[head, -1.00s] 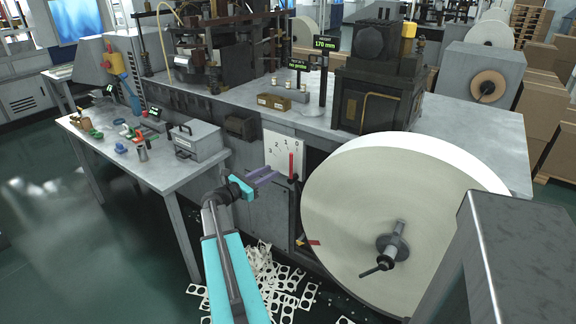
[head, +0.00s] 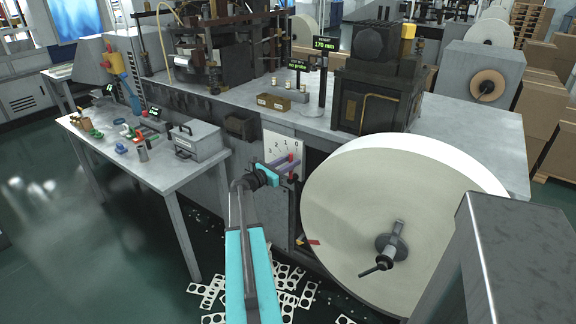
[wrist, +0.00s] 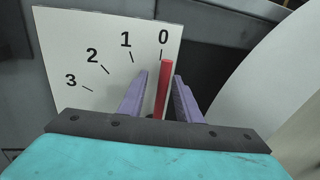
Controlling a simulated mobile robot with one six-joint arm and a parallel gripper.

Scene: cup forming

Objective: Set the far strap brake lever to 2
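The brake lever (wrist: 165,80) is a red bar standing nearly upright at the 0 mark of a white scale plate (wrist: 100,50) numbered 3, 2, 1, 0 from left to right. In the head view the scale plate (head: 272,145) is on the front of the machine, left of the big paper roll. My gripper (wrist: 160,85) has two purple fingers, one on each side of the lever, with a visible gap on each side. It is open around the lever, not clamped. In the head view my gripper (head: 286,164) partly hides the lever and the scale.
The big white paper roll (head: 375,190) with its hub and crank stands close to the right of my gripper. A second small red piece (head: 314,242) sits lower on the machine front. Punched scrap lies on the floor below. A side table (head: 100,145) stands at left.

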